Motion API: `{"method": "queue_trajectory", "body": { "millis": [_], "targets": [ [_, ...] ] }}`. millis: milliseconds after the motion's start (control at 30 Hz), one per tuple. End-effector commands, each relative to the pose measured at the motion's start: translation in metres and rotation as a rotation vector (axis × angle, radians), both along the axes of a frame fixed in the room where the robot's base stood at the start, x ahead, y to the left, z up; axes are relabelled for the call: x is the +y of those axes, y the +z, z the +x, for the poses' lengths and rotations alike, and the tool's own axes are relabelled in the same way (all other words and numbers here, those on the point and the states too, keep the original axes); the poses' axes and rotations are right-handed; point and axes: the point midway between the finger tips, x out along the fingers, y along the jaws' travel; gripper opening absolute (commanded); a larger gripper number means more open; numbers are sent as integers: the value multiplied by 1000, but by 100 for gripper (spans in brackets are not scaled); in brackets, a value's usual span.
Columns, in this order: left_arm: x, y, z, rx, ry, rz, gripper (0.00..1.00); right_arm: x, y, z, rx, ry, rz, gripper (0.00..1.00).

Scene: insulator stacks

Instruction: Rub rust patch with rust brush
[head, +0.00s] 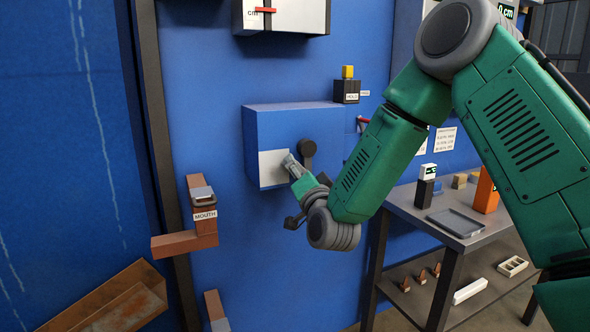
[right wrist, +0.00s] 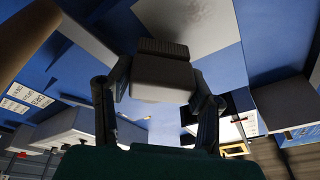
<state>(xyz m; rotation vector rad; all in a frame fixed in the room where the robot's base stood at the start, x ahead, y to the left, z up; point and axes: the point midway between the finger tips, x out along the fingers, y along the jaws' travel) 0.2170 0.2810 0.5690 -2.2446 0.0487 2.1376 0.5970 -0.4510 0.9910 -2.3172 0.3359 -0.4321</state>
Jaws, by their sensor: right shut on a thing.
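My right gripper (head: 297,176) is in front of the blue box on the wall. In the right wrist view my right gripper (right wrist: 162,88) is shut on the rust brush (right wrist: 162,78), a grey block with a dark bristle end pointing at a pale plate (right wrist: 225,30). The pale plate (head: 271,170) is on the blue box's front, and the brush (head: 290,162) is at its right part. A faint speckled grey mark, perhaps the rust patch (right wrist: 195,12), shows on the plate. I cannot tell whether the bristles touch it. My left gripper is not in view.
The blue box (head: 290,118) has a dark round-ended lever (head: 308,150) right beside my gripper. A brown bracket labelled MOUTH (head: 187,243) stands out at the left. A grey table (head: 440,235) with a tray and an orange device (head: 486,190) is at the right.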

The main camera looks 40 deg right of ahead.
Motion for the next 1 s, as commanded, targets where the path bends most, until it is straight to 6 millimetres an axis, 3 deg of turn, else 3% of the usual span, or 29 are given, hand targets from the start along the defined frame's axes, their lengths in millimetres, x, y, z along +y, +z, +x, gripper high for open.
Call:
{"method": "queue_trajectory", "body": {
  "millis": [433,1000],
  "targets": [
    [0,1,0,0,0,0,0,12,1,-43,1,2,0,23],
    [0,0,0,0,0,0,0,14,0,-54,0,2,1,23]
  ]
}}
